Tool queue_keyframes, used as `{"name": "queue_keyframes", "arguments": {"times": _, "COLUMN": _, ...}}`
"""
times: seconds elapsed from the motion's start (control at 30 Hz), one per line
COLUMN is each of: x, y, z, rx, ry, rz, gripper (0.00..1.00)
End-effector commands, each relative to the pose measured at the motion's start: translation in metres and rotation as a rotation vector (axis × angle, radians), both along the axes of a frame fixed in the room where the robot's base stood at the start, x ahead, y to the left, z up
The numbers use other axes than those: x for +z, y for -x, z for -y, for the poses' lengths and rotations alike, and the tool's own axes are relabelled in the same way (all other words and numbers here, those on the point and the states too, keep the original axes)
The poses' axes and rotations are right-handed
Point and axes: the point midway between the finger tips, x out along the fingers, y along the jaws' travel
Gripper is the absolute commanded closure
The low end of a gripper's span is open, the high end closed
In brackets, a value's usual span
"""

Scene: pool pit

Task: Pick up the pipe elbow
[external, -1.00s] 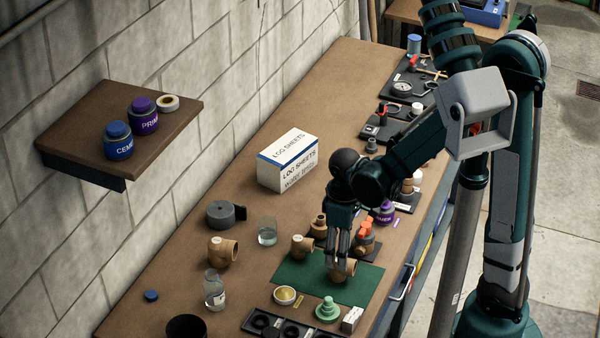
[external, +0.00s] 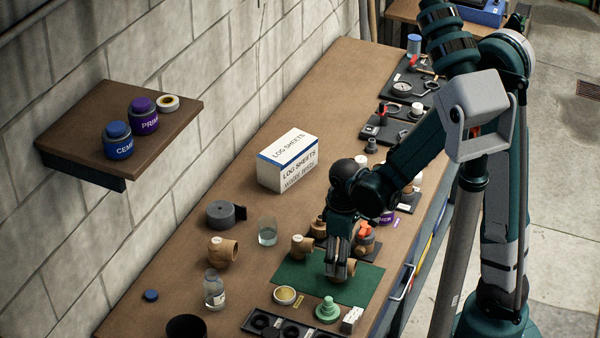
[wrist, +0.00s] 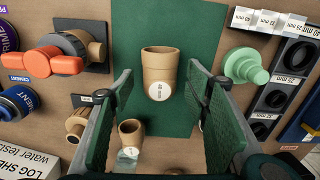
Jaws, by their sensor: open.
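A tan pipe elbow (external: 348,268) with a white label sits on the green mat (external: 300,279). In the wrist view the elbow (wrist: 159,72) stands between and just beyond my open fingers, with a gap on each side and its open mouth toward the top of the picture. My gripper (external: 338,272) is low over the mat and covers part of the elbow in the external view. The wrist view shows both green-padded fingers of my gripper (wrist: 157,78) apart, with nothing held.
Other tan fittings stand close by at the left (external: 301,246) and farther left (external: 223,251). An orange-handled valve (external: 365,236) is just behind. A green stepped plug (external: 327,310) and a black size tray (external: 292,331) lie in front. The log sheets box (external: 288,163) stands behind.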

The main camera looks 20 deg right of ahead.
Motion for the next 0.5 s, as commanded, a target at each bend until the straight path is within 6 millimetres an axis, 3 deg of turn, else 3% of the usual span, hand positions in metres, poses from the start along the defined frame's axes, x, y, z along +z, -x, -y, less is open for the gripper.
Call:
{"name": "queue_keyframes", "arguments": {"times": 0.23, "x": -0.022, "y": 0.000, "z": 0.001, "rx": 0.000, "ry": 0.000, "rz": 0.000, "gripper": 0.53}}
{"name": "queue_keyframes", "arguments": {"times": 0.5, "x": -0.031, "y": 0.000, "z": 0.001, "rx": 0.000, "ry": 0.000, "rz": 0.000, "gripper": 0.53}}
